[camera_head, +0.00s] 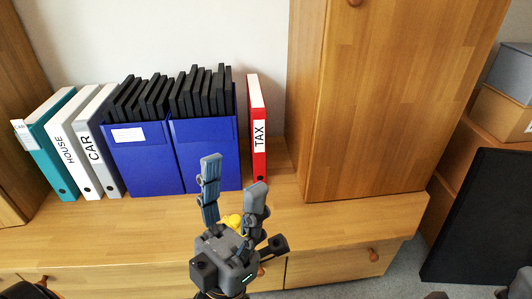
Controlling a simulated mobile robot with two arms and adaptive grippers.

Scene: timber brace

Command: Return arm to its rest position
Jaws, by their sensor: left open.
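My left gripper (233,176) is in front of the wooden cabinet's ledge, at the bottom middle of the view. Its two fingers point up and stand apart, with nothing held between them. A small yellow object (233,221) shows behind the base of the fingers, partly hidden; I cannot tell whether it touches the gripper. A red binder marked TAX (257,135) stands upright on the ledge, behind and to the right of the fingers.
Blue file boxes (143,160) with black folders stand left of the red binder, then grey, white and teal binders (55,150). A tall wooden cabinet (370,100) rises at right. The ledge (340,225) in front of it is clear. A black panel (485,215) leans far right.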

